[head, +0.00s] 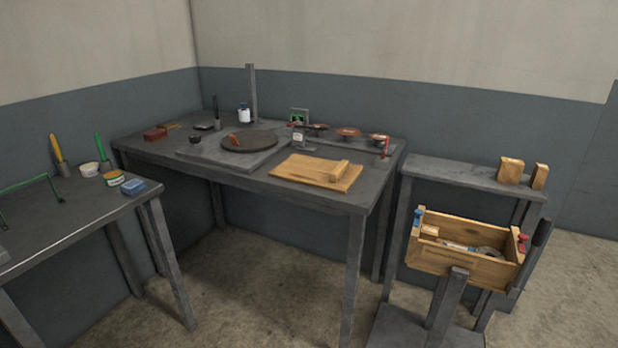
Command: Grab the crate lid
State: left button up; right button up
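A flat wooden board with a raised wooden block near its right end, which looks like the crate lid (300,170), lies on the front right part of the dark grey table (270,186). An open wooden crate (460,268) stands to the right and nearer, on a grey stand. It has a blue piece at its left end and a red piece at its right end. Several small items lie inside it, partly hidden by its front wall. Neither of my grippers shows in the head view.
A round dark plate (262,147) is on a grey slab behind the board. Small dishes (348,133) and a metal post (251,92) are at the back. A second table (75,222) with tools is at left. A narrow shelf (455,174) holds two wooden blocks. Bare floor lies in front.

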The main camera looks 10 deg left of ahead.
aim_at(322, 173)
jog(key=u, duration=0.85)
jog(key=i, duration=1.4)
jog(key=z, duration=0.3)
